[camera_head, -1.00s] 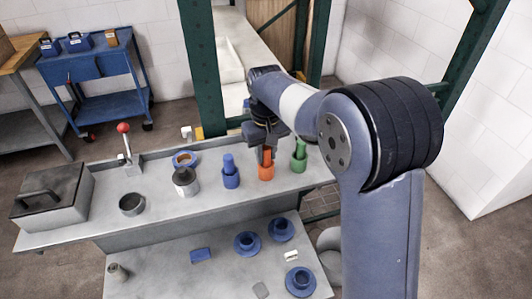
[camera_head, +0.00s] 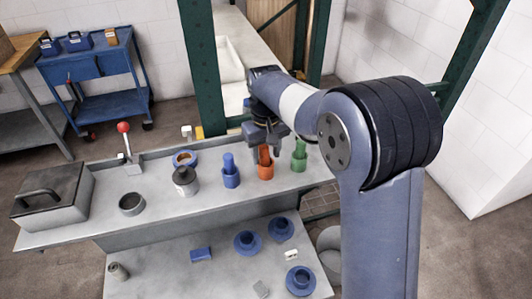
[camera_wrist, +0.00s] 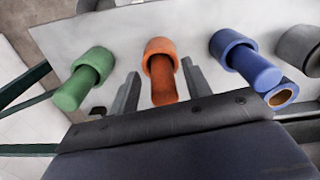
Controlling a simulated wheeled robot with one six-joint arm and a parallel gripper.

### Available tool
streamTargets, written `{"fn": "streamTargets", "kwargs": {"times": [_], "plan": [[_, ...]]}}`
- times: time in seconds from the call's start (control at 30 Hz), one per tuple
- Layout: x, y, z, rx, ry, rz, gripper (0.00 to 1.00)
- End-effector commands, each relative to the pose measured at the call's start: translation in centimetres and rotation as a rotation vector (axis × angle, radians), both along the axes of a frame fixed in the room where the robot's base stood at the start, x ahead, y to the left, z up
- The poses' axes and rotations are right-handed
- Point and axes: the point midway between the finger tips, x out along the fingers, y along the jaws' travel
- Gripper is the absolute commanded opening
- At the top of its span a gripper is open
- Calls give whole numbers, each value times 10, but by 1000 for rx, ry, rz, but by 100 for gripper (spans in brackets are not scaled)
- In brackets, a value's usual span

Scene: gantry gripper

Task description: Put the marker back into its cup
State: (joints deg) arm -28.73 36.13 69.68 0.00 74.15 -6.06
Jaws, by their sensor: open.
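An orange marker (camera_head: 264,155) stands in the orange cup (camera_head: 266,172) on the upper bench shelf. In the wrist view the orange marker (camera_wrist: 163,88) rises from the orange cup (camera_wrist: 159,50). My gripper (camera_wrist: 160,74) is open, with one finger on each side of the orange marker and visible gaps to both. A blue marker (camera_head: 228,162) stands in a blue cup (camera_head: 231,180) to the left. A green marker (camera_head: 299,147) stands in a green cup (camera_head: 299,164) to the right. The markers' lower ends are hidden inside the cups.
A dark grey canister (camera_head: 185,181), a tape roll (camera_head: 185,158), a grey ring (camera_head: 132,203) and a red-knobbed lever (camera_head: 124,128) are farther left on the shelf. A grey toolbox (camera_head: 53,196) sits at its left end. Blue flanged parts (camera_head: 247,243) lie on the lower surface.

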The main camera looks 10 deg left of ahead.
Motion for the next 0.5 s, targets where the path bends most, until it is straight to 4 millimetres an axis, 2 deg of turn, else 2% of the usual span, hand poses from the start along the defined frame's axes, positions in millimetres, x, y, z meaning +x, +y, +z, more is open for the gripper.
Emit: {"fn": "streamTargets", "kwargs": {"times": [0.3,0.5], "plan": [[1,0,64,3,-6,0,46],[1,0,99,2,-3,0,46]]}}
